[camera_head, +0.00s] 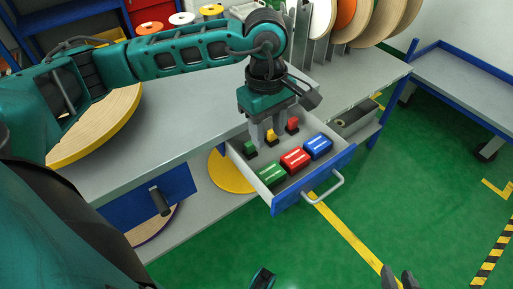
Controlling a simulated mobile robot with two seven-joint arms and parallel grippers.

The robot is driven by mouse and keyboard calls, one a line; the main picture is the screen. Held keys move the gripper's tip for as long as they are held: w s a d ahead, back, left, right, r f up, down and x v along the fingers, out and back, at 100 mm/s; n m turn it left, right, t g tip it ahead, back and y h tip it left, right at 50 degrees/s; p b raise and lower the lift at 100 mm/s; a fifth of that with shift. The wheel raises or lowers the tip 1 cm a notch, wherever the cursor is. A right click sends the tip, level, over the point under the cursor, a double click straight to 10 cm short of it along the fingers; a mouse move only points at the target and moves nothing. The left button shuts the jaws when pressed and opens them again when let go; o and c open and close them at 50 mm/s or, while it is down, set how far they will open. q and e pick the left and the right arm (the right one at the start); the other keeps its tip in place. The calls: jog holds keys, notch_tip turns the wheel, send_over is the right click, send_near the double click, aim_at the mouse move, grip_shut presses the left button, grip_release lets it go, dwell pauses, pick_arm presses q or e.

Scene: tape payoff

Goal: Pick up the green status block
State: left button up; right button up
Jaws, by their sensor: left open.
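A green block with a pale mark on top (271,175) lies at the near left of an open drawer (313,184). A smaller green piece on a dark base (250,147) stands further back in the same drawer; I cannot tell which one is the status block. My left gripper (264,139) points down over the back of the drawer, open, its fingers near the small green and yellow pieces. Contact is unclear, and its fingers partly hide that area. Two dark tips, apparently my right gripper (397,281), show at the bottom edge, mostly out of frame.
A red block (295,159) and a blue block (318,146) sit beside the larger green one. Small yellow (271,135) and red (293,124) pieces stand behind. The drawer has a grey handle (324,189).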

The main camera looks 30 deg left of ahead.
aim_at(250, 143)
pick_arm(q)
jog(key=a+f, duration=0.1)
jog(key=f, duration=0.1)
jog(key=w+a+f+y+b, duration=0.1)
jog(key=a+f, duration=0.1)
jog(key=w+a+f+y+b, duration=0.1)
jog(key=a+f, duration=0.1)
jog(key=shift+w+t, duration=0.2)
jog(key=shift+t, duration=0.2)
jog(key=f, duration=0.2)
jog(key=a+f+b, duration=0.1)
jog(key=f, duration=0.2)
jog(key=shift+w+f, duration=0.1)
jog(key=shift+f, duration=0.2)
jog(key=c, duration=0.8)
pick_arm(e)
jog(key=shift+w+a+f, duration=0.15)
jog(key=shift+w+f, duration=0.15)
jog(key=shift+f, duration=0.3)
jog(key=shift+w+a+f, duration=0.1)
jog(key=shift+w+f, duration=0.15)
jog(key=shift+f, duration=0.35)
